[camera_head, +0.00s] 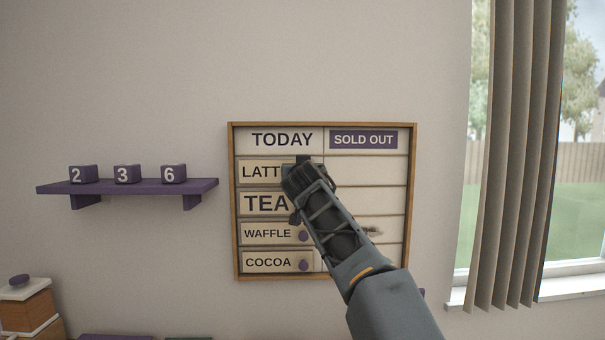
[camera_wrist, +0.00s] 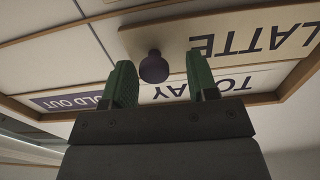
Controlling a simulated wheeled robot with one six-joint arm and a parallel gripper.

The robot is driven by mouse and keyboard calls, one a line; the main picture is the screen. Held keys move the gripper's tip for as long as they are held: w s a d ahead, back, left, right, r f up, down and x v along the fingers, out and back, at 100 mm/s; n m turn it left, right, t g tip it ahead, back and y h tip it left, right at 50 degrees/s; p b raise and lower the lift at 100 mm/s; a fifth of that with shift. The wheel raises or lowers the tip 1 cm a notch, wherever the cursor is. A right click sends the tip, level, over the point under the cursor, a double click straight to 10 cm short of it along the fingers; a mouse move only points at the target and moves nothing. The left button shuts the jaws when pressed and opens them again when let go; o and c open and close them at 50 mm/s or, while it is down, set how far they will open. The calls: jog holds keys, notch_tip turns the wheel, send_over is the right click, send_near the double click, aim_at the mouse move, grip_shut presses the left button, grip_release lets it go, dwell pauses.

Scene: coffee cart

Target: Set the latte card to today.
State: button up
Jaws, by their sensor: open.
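The menu board (camera_head: 412,200) hangs on the wall with a TODAY column at left and a SOLD OUT column at right. The latte card (camera_head: 258,172) is in the top row under TODAY; its right part is hidden by my gripper in the head view. In the wrist view the latte card (camera_wrist: 255,38) shows upside down with its purple knob (camera_wrist: 154,67). My gripper (camera_head: 300,165) is at the right end of this card. In the wrist view my gripper (camera_wrist: 160,82) is open, its green fingers on either side of the knob.
The tea card (camera_head: 265,203), waffle card (camera_head: 267,233) and cocoa card (camera_head: 267,262) sit below under TODAY. The SOLD OUT slots that show are empty. A purple shelf (camera_head: 130,187) with number blocks is at left; a curtain (camera_head: 505,150) and window are at right.

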jog(key=s+b, duration=0.6)
jog(key=s, duration=0.7)
jog(key=shift+s+a, duration=0.3)
jog(key=shift+s, duration=0.1)
